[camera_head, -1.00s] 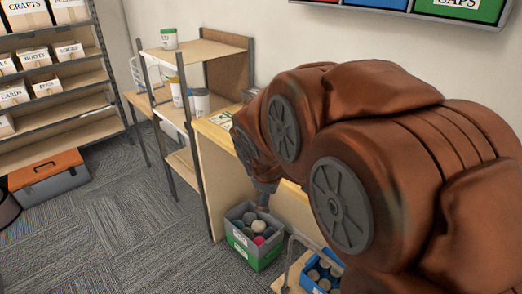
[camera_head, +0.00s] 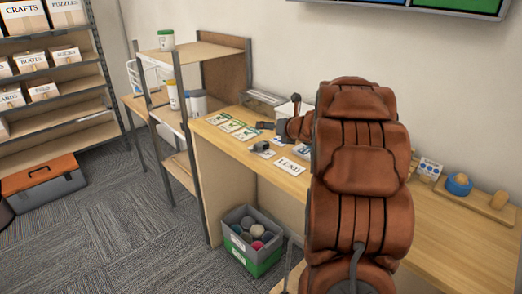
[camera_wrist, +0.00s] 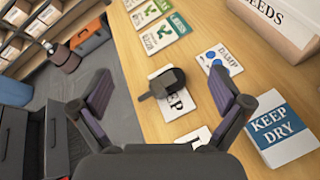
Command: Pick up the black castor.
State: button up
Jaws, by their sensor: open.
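The black castor (camera_wrist: 163,82) lies on a white card (camera_wrist: 186,102) on the wooden desk, between and ahead of my fingers in the wrist view. A small dark thing on the desk in the head view (camera_head: 261,147) looks like the same castor. My gripper (camera_wrist: 161,92) is open and empty, with one finger to each side of the castor in the picture and not touching it. In the head view my gripper (camera_head: 268,125) shows small over the desk, partly hidden by my arm.
A "KEEP DRY" box (camera_wrist: 280,133) and a "SEEDS" box (camera_wrist: 280,22) stand on the right in the wrist view. Green-printed cards (camera_wrist: 158,35) lie beyond the castor. A grey-green bin (camera_head: 250,240) stands on the floor below the desk.

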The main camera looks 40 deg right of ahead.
aim_at(260, 144)
jog(key=f+n+y, duration=0.1)
jog(key=s+f+n+y, duration=0.1)
jog(key=f+n, duration=0.1)
jog(key=f+n+y, duration=0.1)
jog(key=n, duration=0.1)
jog(key=shift+s+a+f+b, duration=0.1)
jog(key=shift+s+f+b, duration=0.2)
jog(key=shift+s+b, duration=0.1)
jog(key=shift+s+a+f+n+y, duration=0.2)
jog(key=shift+s+f+n+y, duration=0.2)
jog(key=shift+n+y, duration=0.3)
jog(key=shift+w+a+f, duration=0.1)
jog(key=shift+f, duration=0.05)
jog(key=shift+p+x, duration=1.3)
jog(key=shift+x, duration=2.5)
jog(key=shift+c, duration=0.3)
